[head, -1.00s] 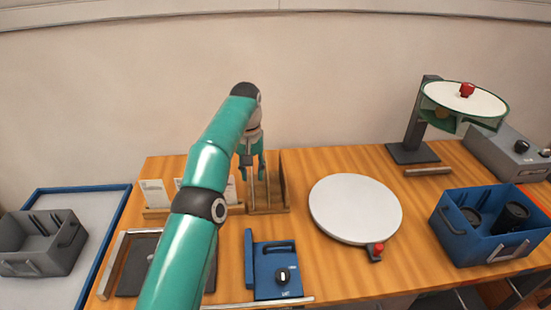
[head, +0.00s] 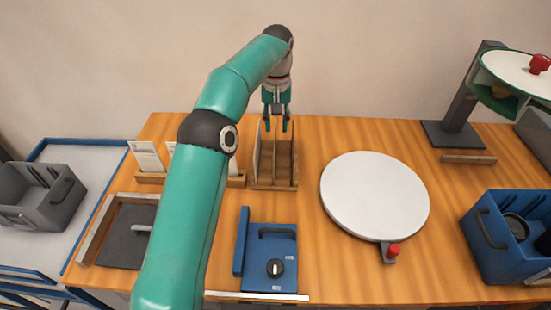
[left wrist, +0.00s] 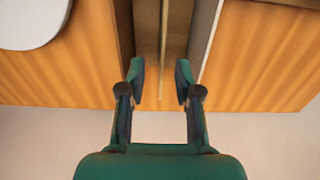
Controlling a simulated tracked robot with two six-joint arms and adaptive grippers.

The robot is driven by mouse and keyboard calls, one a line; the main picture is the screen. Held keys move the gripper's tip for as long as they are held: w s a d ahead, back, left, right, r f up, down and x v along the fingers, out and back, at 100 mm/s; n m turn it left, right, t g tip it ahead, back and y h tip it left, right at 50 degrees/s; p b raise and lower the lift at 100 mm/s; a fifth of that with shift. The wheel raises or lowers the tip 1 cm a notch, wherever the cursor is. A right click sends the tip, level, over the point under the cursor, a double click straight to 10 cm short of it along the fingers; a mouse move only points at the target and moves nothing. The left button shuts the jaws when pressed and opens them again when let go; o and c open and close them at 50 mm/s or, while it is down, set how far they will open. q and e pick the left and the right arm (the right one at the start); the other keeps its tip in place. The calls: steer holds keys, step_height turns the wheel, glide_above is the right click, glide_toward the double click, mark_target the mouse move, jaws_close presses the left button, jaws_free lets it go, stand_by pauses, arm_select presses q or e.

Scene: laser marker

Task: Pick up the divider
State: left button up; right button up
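A wooden rack (head: 273,186) stands at the back of the table, with thin upright panels in it. I take the divider (head: 275,150) to be the thin middle panel. In the left wrist view a thin pale slat (left wrist: 164,45) runs between the fingers, with a wider panel (left wrist: 204,30) on the right. My left gripper (head: 275,126) points down over the back of the rack. In the left wrist view its fingers (left wrist: 161,75) are apart, one on each side of the slat, with gaps showing. Contact is not visible. My right gripper is out of view.
A round white plate (head: 374,195) lies right of the rack. A blue box with a knob (head: 268,255) sits in front. A card holder (head: 150,178) is left, partly behind my arm. A blue bin (head: 490,250) and a lamp-like stand (head: 452,133) are at right.

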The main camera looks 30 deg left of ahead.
arm_select(q)
step_height(320, 180, down, 3)
steer(key=shift+s+f, duration=0.1)
steer(key=shift+s, duration=0.05)
steer(key=f, duration=0.1)
steer(key=s+f, duration=0.1)
steer(key=f, duration=0.2)
steer(key=shift+s+d+b, duration=0.15)
steer(key=shift+d+b, duration=0.1)
steer(key=shift+b, duration=0.1)
steer(key=shift+f, duration=0.55)
jaws_close()
